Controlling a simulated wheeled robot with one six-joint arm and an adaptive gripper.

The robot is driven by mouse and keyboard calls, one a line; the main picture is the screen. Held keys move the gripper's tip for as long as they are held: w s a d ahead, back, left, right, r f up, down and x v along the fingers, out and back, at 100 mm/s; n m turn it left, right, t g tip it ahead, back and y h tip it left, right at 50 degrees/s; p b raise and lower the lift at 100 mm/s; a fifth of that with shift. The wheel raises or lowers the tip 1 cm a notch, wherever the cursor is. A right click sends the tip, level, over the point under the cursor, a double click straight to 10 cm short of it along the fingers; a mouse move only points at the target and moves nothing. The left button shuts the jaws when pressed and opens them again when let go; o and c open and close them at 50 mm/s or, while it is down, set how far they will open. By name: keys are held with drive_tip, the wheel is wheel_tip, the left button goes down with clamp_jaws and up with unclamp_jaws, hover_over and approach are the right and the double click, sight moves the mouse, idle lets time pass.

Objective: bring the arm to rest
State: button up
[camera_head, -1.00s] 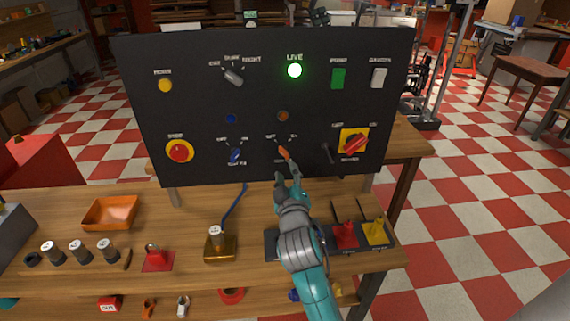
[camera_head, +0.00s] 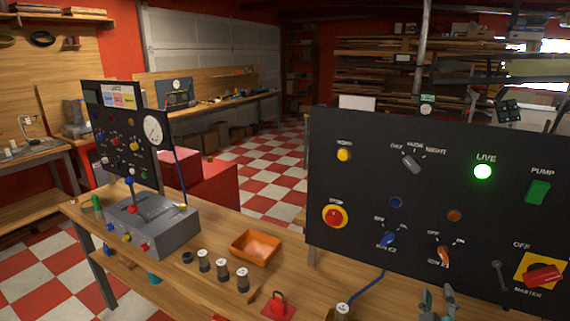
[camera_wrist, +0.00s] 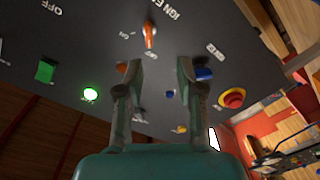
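My gripper (camera_head: 437,300) shows at the bottom right of the head view, in front of the lower part of a black control panel (camera_head: 330,170). In the wrist view my gripper (camera_wrist: 158,75) has its two fingers spread apart with nothing between them; the panel (camera_wrist: 100,40) lies beyond the fingertips. An orange switch (camera_wrist: 150,35) on the panel shows just past the gap, and it also shows in the head view (camera_head: 444,256). I cannot tell exactly how far the fingertips are from the panel. Most of my arm is out of the head view.
The green LIVE lamp (camera_head: 482,171) is lit. A red master switch (camera_head: 543,275) is at lower right. An orange tray (camera_head: 256,247), several dark cylinders (camera_head: 222,271) and a red padlock (camera_head: 279,303) are on the bench. A grey box with levers (camera_head: 150,226) stands further left.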

drive_tip(key=s+a+f+n+y, duration=0.1)
drive_tip(key=s+a+f+y, duration=0.5)
drive_tip(key=s+a+f, duration=0.8)
drive_tip(key=s+a+m+y, duration=0.1)
drive_tip(key=s+a, duration=0.1)
drive_tip(key=s, duration=1.1)
drive_tip(key=s+a+m+y, duration=0.1)
drive_tip(key=s+a+y, duration=0.1)
drive_tip(key=s, duration=1)
drive_tip(key=shift+s+a+m, duration=0.25)
drive_tip(key=shift+s+m, duration=0.05)
drive_tip(key=shift+s, duration=0.1)
